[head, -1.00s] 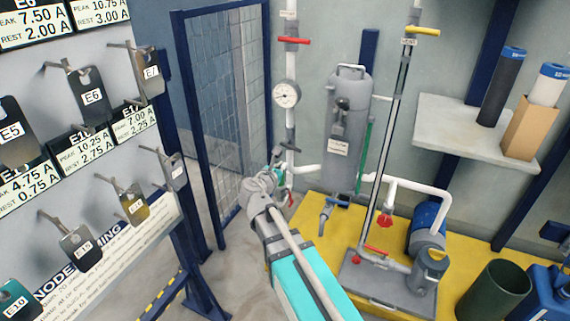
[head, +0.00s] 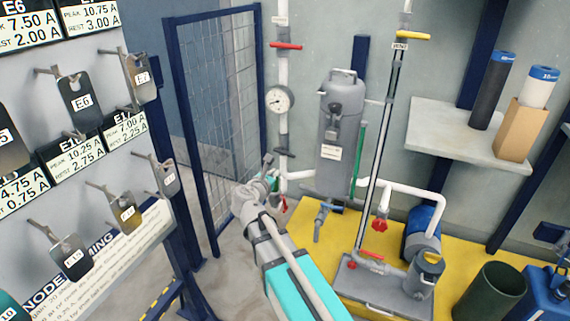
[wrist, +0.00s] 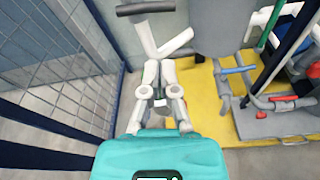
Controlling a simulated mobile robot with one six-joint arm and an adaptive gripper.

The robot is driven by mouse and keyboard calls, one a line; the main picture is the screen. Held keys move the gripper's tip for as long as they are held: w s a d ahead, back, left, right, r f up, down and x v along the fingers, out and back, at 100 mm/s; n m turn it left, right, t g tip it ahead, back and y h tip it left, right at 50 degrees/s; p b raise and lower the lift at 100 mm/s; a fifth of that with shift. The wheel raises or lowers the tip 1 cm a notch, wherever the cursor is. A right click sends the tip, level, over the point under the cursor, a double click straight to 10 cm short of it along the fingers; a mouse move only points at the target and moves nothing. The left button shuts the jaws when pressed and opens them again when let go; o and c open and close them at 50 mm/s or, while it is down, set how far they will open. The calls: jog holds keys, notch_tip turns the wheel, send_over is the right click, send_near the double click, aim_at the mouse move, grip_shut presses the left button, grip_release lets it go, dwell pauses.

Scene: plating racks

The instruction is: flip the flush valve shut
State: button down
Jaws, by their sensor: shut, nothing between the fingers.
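My gripper (head: 270,166) is shut and empty, beside the lower end of the white vertical pipe (head: 283,70). In the wrist view its closed fingers (wrist: 158,72) point at the white pipe fitting (wrist: 160,42); contact cannot be told. Several valve handles show, and I cannot read which is the flush valve. A dark handle (head: 285,152) crosses the pipe just above my gripper, and also shows in the wrist view (wrist: 145,8). A small red handle (head: 284,203) hangs just below the gripper, partly hidden. A red handle (head: 286,46) lies crosswise higher up.
A grey tank (head: 340,150) stands right of the pipe. A blue handle (head: 330,206) and red valves (head: 380,223) sit over the yellow platform (head: 300,240). A mesh panel (head: 215,100) and a rack of hanging plates (head: 80,100) stand left.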

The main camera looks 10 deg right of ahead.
aim_at(284, 153)
jog(key=shift+w+d, duration=0.1)
jog(key=b+x, duration=0.2)
jog(key=x, duration=0.7)
jog(key=shift+w+d, duration=0.25)
jog(key=shift+w, duration=0.1)
jog(key=shift+w+d+r+p, duration=0.1)
jog(key=shift+d+r+p, duration=0.05)
jog(key=shift+r+p, duration=0.55)
jog(key=shift+f, duration=0.1)
